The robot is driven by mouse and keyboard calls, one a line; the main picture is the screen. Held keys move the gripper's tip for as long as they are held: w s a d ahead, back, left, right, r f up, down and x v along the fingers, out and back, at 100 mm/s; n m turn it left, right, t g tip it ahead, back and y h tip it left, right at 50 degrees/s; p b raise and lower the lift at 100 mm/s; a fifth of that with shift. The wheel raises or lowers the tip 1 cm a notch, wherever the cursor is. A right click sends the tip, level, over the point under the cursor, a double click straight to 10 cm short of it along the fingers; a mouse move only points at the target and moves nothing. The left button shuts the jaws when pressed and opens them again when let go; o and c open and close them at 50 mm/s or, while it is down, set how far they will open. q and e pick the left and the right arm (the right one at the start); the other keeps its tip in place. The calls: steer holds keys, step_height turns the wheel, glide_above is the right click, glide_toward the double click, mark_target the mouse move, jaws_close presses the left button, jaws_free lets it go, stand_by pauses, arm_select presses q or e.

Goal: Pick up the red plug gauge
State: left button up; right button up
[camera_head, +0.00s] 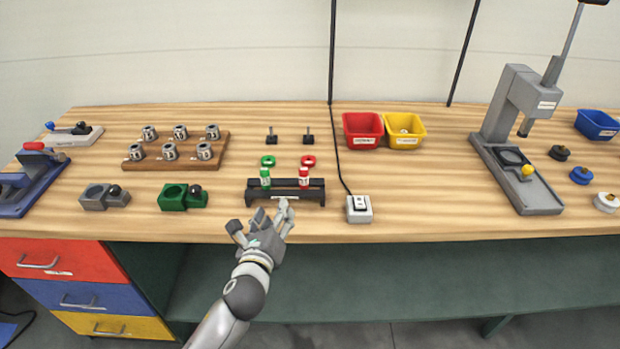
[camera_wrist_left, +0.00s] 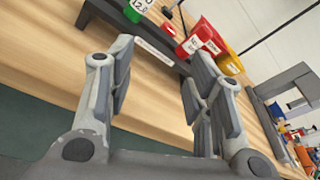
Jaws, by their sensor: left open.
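The red plug gauge (camera_head: 304,178) stands upright in the right part of a black rack (camera_head: 285,194), with a white label on its body. The green plug gauge (camera_head: 265,177) stands in the same rack to its left. In the left wrist view the red plug gauge (camera_wrist_left: 190,45) shows beyond the fingers, and the green one (camera_wrist_left: 137,8) is at the top. My left gripper (camera_head: 262,216) is open and empty, in front of the rack at the table's front edge, apart from both gauges. My right gripper does not show.
A red ring (camera_head: 308,160) and a green ring (camera_head: 268,161) lie behind the rack. A white switch box (camera_head: 359,209) with a black cable sits right of it. Green block (camera_head: 173,197) stands left. Red (camera_head: 363,129) and yellow bins (camera_head: 404,130) stand behind.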

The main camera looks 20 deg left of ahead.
mark_target(303, 174)
arm_select(q)
steer(key=w+r+m, duration=0.1)
steer(key=m, duration=0.1)
steer(key=w+d+m+t+h, duration=0.1)
steer(key=m, duration=0.1)
steer(key=w+d+r+m+t, duration=0.1)
steer(key=m, duration=0.1)
steer(key=shift+d+r+h, duration=0.1)
steer(key=shift+r+h, duration=0.2)
steer(key=shift+r, duration=0.05)
steer(key=shift+w+d+r+m, duration=0.1)
steer(key=shift+w+d+m, duration=0.15)
steer(key=shift+m, duration=0.35)
steer(key=w, duration=0.5)
steer(key=shift+w, duration=0.15)
steer(key=shift+w+d+p, duration=0.15)
steer(key=shift+w+p, duration=0.25)
steer(key=shift+w, duration=2.4)
steer(key=shift+c, duration=0.4)
jaws_close()
